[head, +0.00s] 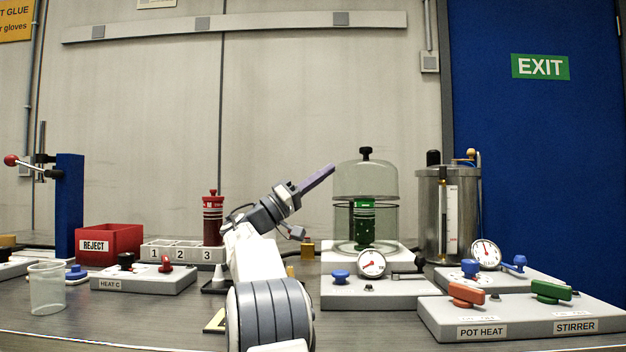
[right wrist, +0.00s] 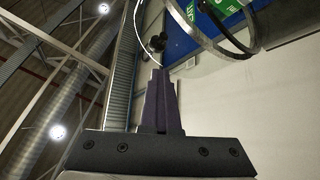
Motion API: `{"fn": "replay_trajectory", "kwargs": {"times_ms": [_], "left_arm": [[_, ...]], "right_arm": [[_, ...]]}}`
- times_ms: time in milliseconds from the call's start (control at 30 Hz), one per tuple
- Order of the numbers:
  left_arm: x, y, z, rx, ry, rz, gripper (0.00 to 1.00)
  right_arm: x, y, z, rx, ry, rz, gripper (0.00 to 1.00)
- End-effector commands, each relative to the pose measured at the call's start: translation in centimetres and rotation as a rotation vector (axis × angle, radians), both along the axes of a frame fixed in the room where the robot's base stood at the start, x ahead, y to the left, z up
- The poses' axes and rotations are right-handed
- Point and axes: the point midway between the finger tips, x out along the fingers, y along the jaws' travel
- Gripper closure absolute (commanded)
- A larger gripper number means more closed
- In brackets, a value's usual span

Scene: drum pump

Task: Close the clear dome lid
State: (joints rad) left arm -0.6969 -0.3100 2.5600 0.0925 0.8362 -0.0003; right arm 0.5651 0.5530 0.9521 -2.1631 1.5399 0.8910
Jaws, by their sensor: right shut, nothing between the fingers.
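The clear dome lid (head: 366,181) with a black knob (head: 366,153) on top is at right of centre in the head view. It is upright above a clear cylinder (head: 387,226) on a grey base. Whether its rim touches the cylinder, I cannot tell. A green ribbed container (head: 364,224) stands inside the cylinder. My right gripper (head: 329,170) is shut and empty, its fingers pointing up and right at the dome's left side. In the right wrist view its shut purple fingers (right wrist: 157,85) point toward a small black knob-like thing (right wrist: 158,43). My left gripper is not in view.
A gauge (head: 371,263) and a blue knob (head: 340,275) sit on the front of the dome's base. A steel pot (head: 431,212) stands close on the right. A red-brown container (head: 212,222) in a numbered rack and a red REJECT bin (head: 122,238) are left.

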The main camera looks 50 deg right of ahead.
Motion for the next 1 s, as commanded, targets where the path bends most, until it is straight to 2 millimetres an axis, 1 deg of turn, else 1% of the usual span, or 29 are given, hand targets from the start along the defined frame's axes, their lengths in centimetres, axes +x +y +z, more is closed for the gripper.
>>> {"fn": "replay_trajectory", "kwargs": {"times_ms": [33,433,533,667,767,833,867,900,1000], "left_arm": [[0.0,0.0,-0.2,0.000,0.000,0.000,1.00],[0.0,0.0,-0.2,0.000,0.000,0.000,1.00],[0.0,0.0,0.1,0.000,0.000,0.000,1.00],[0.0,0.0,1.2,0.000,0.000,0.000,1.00],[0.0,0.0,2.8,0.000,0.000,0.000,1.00],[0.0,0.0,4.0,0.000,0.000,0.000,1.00],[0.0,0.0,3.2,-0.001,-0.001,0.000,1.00],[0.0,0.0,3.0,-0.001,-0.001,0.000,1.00],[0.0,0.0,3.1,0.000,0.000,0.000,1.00]], "right_arm": [[-0.6,-1.0,-1.0,0.027,-0.003,-0.016,1.00],[-0.5,-1.2,-1.1,0.029,0.001,-0.014,1.00],[-0.4,-1.2,-0.9,0.030,0.002,-0.013,1.00],[-0.3,-1.0,0.8,0.023,0.004,-0.011,1.00],[-0.2,-0.7,3.0,0.013,0.004,-0.008,1.00],[-0.1,-0.3,4.9,0.002,0.003,-0.004,1.00],[0.7,0.2,3.4,0.006,0.007,-0.001,1.00],[1.4,0.9,2.5,0.005,0.007,0.000,1.00],[2.9,2.2,1.1,0.003,0.007,0.002,1.00]]}}
